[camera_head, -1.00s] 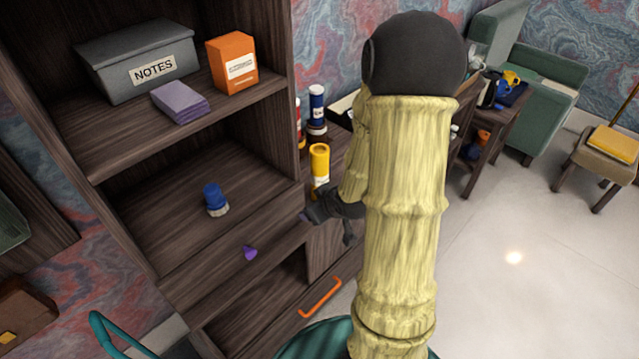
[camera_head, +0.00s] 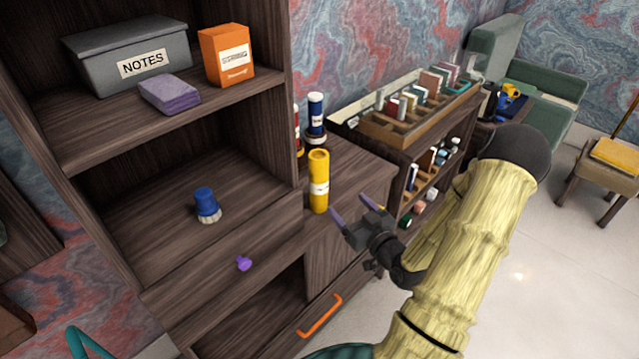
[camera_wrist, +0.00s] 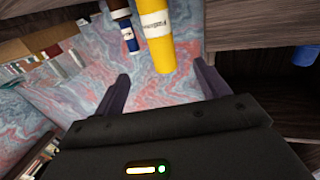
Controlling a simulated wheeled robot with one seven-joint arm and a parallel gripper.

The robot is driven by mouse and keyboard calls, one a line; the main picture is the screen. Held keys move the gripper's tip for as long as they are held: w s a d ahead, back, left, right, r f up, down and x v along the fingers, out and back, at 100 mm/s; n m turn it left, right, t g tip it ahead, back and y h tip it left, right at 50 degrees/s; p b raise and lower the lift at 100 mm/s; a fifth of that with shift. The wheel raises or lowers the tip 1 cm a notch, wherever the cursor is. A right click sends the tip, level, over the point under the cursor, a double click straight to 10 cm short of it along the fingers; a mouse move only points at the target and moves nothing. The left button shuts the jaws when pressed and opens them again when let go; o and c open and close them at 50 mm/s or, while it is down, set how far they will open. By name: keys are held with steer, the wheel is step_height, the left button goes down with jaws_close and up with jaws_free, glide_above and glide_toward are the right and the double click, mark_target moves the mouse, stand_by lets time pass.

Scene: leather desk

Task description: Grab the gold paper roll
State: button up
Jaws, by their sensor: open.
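The gold paper roll (camera_head: 318,182) is a yellow cylinder with a white label. It stands upright on the low cabinet beside the tall shelf. My gripper (camera_head: 358,213) is open and empty, to the right of the roll in the head view and apart from it. In the wrist view the roll (camera_wrist: 157,35) hangs down from the top edge, beyond my gripper (camera_wrist: 162,88) and roughly between its two purple fingers.
A blue roll (camera_head: 315,115) and a partly hidden red roll (camera_head: 297,130) stand behind the gold one. The tall shelf's side wall (camera_head: 272,140) is close on the left. A wooden organizer (camera_head: 385,128) is at the back right. A blue brush (camera_head: 207,205) stands in the shelf.

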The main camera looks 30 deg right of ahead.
mark_target(324, 180)
steer(key=w, duration=0.4)
steer(key=w+p, duration=0.1)
steer(key=w, duration=0.2)
steer(key=w+a, duration=0.1)
steer(key=w, duration=0.3)
steer(key=shift+w+p, duration=0.3)
steer(key=shift+p, duration=0.05)
steer(key=shift+w, duration=0.25)
steer(key=shift+w+a+f+p, duration=0.15)
steer(key=shift+w+p, duration=0.1)
steer(key=shift+w, duration=1.05)
steer(key=shift+w+f+p, duration=0.1)
steer(key=shift+w+p, duration=0.1)
steer(key=shift+w, duration=1.1)
steer(key=shift+c, duration=0.2)
steer(key=c, duration=1.1)
step_height(324, 180, up, 10)
